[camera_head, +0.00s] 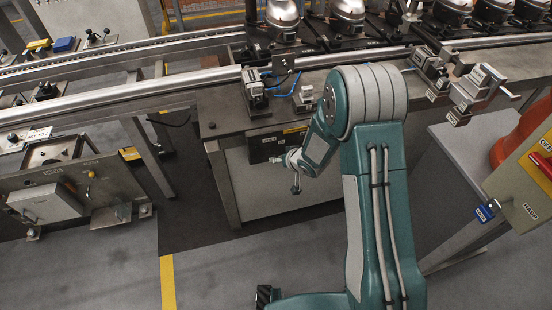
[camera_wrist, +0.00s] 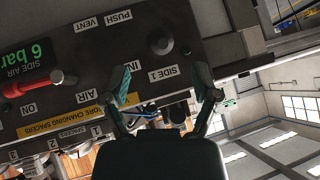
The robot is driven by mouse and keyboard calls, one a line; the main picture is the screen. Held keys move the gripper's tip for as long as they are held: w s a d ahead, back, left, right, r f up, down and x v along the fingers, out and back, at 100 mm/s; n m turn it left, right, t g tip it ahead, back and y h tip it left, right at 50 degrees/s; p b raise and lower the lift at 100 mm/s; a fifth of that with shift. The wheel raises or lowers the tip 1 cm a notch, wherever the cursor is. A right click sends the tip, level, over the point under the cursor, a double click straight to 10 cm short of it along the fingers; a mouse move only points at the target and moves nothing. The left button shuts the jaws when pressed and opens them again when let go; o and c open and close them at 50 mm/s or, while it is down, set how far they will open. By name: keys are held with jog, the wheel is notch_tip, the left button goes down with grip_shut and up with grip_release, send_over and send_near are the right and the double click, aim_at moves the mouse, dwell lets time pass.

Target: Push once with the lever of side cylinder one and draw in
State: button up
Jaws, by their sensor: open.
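In the wrist view, a dark control panel (camera_wrist: 110,55) with white labels fills the upper left, its text upside down. A dark round knob (camera_wrist: 160,41) beside the PUSH, VENT, IN and SIDE 1 labels appears to be the lever of side cylinder one, seen nearly end-on. My gripper (camera_wrist: 165,78) is open and its fingers are spread below the knob in the picture. Nothing is between the fingertips, and the knob appears apart from them. In the head view, my arm reaches the dark panel (camera_head: 268,149) under the bench edge; the lever cannot be made out there.
Open floor (camera_head: 215,275) lies in front.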

jog(key=v, duration=0.5)
jog(key=shift+s+d+r, duration=0.1)
jog(key=shift+s, duration=0.05)
jog(key=s+d+r+m+h, duration=0.1)
jog(key=s+d+r+h, duration=0.1)
jog(key=d+r, duration=0.35)
jog(key=s+d+r+h, duration=0.2)
jog(key=r, duration=0.6)
jog(key=s+d+r+m+h, duration=0.1)
jog(key=s+d+r+h, duration=0.15)
jog(key=r, duration=0.45)
jog(key=s+d+r, duration=0.1)
jog(key=s+r, duration=0.3)
jog(key=s, duration=0.6)
jog(key=s+d+r+m+g+y, duration=0.1)
jog(key=s+r, duration=0.3)
jog(key=s, duration=0.7)
jog(key=shift+s+r+g, duration=0.25)
jog(key=shift+r+g, duration=0.05)
jog(key=shift+r, duration=0.05)
